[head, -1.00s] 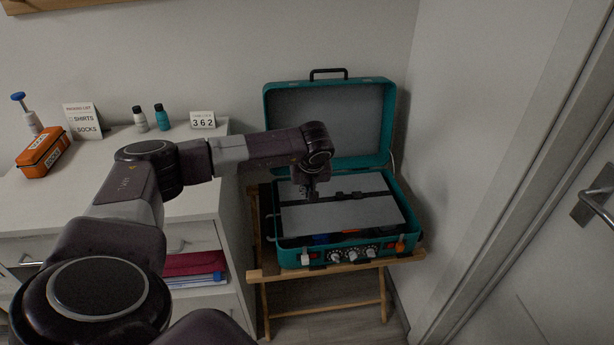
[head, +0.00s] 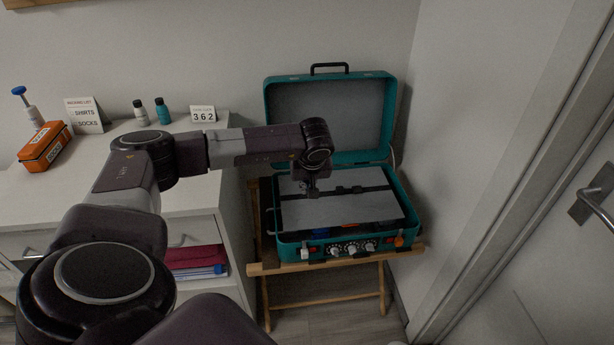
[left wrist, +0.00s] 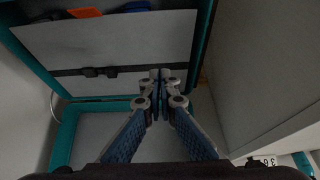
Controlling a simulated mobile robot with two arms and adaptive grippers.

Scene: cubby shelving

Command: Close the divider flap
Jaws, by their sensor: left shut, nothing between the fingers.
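The teal suitcase (head: 293,238) stands open with its lid (head: 330,75) upright at the back. Its grey divider flap (head: 340,211) lies over the base, crossed by a black strap with buckles (head: 350,189). In the left wrist view the flap (left wrist: 130,48) and strap (left wrist: 75,71) also show. Blue and orange contents show past the flap's front edge. My left gripper (head: 312,194) is shut and empty, over the left part of the flap by the strap. Its fingertips (left wrist: 160,76) overlap the strap in the left wrist view; I cannot tell whether they touch. My right gripper is out of view.
The suitcase rests on a wooden folding stand (head: 320,264). A white dresser (head: 205,205) with bottles, signs and an orange box (head: 44,146) stands to the left. A wall and a door with a handle (head: 597,205) are close on the right.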

